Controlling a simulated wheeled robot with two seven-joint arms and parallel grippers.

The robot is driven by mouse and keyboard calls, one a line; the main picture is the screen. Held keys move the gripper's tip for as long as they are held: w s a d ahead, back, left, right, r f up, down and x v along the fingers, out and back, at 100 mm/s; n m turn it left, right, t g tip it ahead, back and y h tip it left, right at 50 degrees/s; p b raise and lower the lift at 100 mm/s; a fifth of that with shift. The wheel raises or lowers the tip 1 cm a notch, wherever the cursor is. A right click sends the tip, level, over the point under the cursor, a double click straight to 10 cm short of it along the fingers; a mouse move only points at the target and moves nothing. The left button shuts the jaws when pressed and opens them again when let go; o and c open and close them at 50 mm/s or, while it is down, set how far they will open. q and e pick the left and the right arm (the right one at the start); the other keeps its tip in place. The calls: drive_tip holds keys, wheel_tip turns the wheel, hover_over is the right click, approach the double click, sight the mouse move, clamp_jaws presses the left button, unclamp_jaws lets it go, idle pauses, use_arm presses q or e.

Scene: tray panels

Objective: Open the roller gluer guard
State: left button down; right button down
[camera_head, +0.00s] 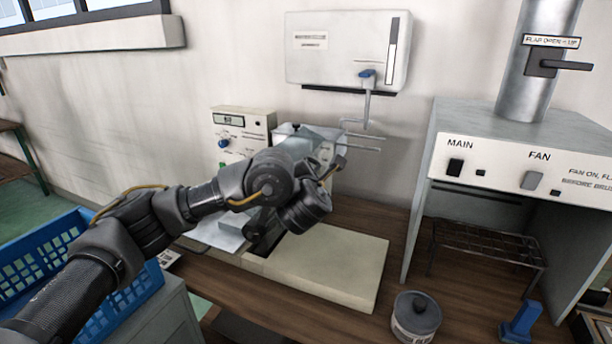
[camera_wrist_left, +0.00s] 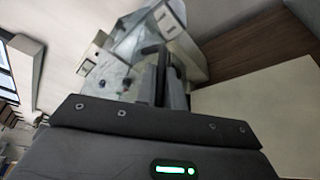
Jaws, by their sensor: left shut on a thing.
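The roller gluer stands on the bench at mid-picture in the head view, mostly hidden behind my left arm. Its clear guard (camera_head: 298,132) shows just above my wrist. In the left wrist view the see-through guard (camera_wrist_left: 118,72) spreads in front of the jaws, with a dark handle (camera_wrist_left: 151,48) on it. My left gripper (camera_wrist_left: 160,80) is shut on this handle. In the head view the wrist hides most of the fingers and the grip. How far the guard is tilted is hard to tell. My right gripper is in neither view.
A control box (camera_head: 243,135) with knobs stands behind left. A fume hood (camera_head: 520,150) stands right. A wall unit (camera_head: 345,50) hangs above; a blue crate (camera_head: 40,260) is left.

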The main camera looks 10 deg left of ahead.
use_arm(q)
drive_tip(key=shift+f, duration=0.1)
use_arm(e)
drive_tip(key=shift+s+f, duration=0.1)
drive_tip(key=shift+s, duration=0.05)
use_arm(q)
drive_tip(key=c, duration=1.8)
unclamp_jaws()
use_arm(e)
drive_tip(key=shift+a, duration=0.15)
use_arm(q)
drive_tip(key=shift+o, duration=0.2)
